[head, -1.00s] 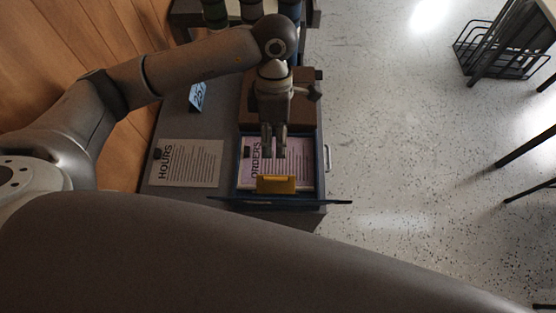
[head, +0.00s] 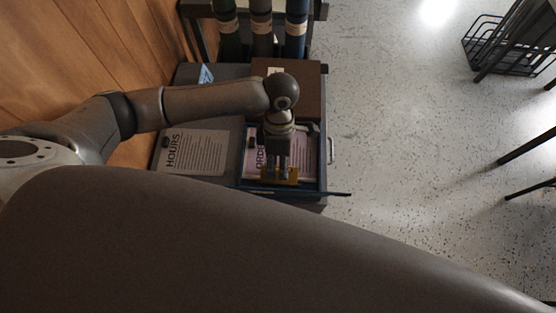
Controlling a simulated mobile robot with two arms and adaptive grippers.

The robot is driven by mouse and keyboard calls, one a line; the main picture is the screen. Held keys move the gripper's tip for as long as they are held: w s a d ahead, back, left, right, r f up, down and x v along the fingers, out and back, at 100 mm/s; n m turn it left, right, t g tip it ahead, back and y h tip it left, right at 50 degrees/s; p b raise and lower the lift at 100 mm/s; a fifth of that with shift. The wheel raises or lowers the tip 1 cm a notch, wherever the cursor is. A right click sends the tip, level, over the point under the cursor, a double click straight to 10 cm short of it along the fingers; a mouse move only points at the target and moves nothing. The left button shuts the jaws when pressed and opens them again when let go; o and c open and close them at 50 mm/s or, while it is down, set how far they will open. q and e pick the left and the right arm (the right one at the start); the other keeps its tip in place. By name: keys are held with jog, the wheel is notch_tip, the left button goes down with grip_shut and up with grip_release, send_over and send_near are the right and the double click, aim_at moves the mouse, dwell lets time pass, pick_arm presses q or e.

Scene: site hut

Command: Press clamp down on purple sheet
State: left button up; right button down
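The purple sheet (head: 301,144), headed ORDERS, lies in a blue-edged tray (head: 321,174) on the dark cabinet top. A small black clip (head: 251,142) sits at the sheet's left edge. A yellow block (head: 267,175) is at the sheet's near edge; I cannot tell for sure which piece is the clamp. My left gripper (head: 281,170) points toward the near side, with its fingertips over the yellow block and hiding its middle. Whether the fingers touch or grip it is unclear. The gripper and wrist also cover part of the sheet. My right gripper is not in view.
A white HOURS sheet (head: 194,151) with a dark clip lies left of the tray. A brown box (head: 301,88) and a blue card (head: 206,73) are behind. Several dark bottles (head: 261,28) stand at the back. Open speckled floor (head: 400,120) is at right.

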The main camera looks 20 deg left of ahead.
pick_arm(q)
jog(key=shift+c, duration=0.2)
grip_shut()
jog(key=shift+w+f+b, duration=0.2)
jog(key=shift+b, duration=0.4)
jog(key=w+f+g+b, duration=0.1)
jog(key=g+b, duration=0.1)
jog(key=b, duration=0.2)
jog(key=w+f+g+h+b, duration=0.1)
jog(key=g+b, duration=0.1)
jog(key=b, duration=0.3)
jog(key=w+a+f+g+h+b, duration=0.1)
jog(key=g+b, duration=0.1)
jog(key=b, duration=0.2)
jog(key=shift+g, duration=0.4)
jog(key=shift+f+g+b, duration=0.15)
jog(key=shift+g+b, duration=0.45)
jog(key=shift+b, duration=0.6)
